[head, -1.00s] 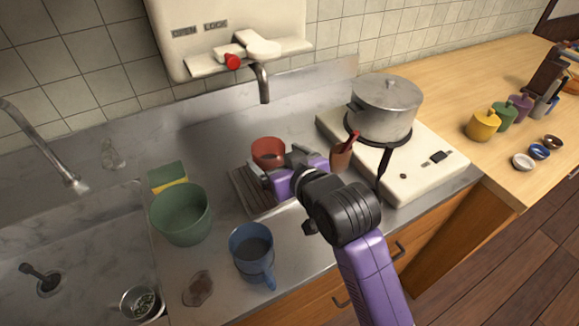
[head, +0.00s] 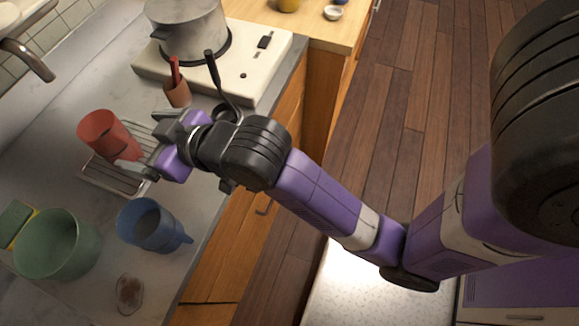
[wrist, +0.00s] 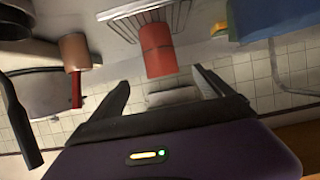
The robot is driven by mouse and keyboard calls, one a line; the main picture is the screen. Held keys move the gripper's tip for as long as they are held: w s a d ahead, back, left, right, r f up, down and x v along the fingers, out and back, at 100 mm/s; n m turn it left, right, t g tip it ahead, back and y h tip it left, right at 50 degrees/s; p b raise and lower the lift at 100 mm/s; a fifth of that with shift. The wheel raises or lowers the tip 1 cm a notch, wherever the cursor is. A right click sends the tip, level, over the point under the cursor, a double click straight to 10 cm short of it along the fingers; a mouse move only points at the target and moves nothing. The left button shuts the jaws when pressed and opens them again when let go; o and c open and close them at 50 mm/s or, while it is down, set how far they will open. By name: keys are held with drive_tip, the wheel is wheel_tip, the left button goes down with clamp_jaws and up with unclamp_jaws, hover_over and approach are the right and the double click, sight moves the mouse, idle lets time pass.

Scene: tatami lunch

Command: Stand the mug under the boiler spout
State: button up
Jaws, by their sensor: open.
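My gripper (head: 147,142) is open and empty, just right of the cup. In the wrist view, the red cup (wrist: 158,48) is beyond and between the spread fingers (wrist: 160,78), apart from them. A blue mug-like vessel with a handle (head: 148,225) stands nearer the counter's front edge. The boiler spout (head: 33,60) shows at the upper left; the boiler body is mostly out of view.
A green tub (head: 58,245) and sponge (head: 15,220) stand left of the blue vessel. The pot (head: 190,30), white stove (head: 265,60) and utensil holder (head: 177,94) crowd the far side, with a black handle close to my wrist.

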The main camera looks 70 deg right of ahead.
drive_tip(key=s+f, duration=0.4)
drive_tip(key=s, duration=0.1)
drive_tip(key=s+f, duration=0.2)
drive_tip(key=shift+s+a, duration=0.1)
drive_tip(key=shift+s, duration=0.25)
drive_tip(key=s+t, duration=0.1)
drive_tip(key=s, duration=2.1)
drive_tip(key=shift+s, duration=0.4)
drive_tip(key=shift+a, duration=0.1)
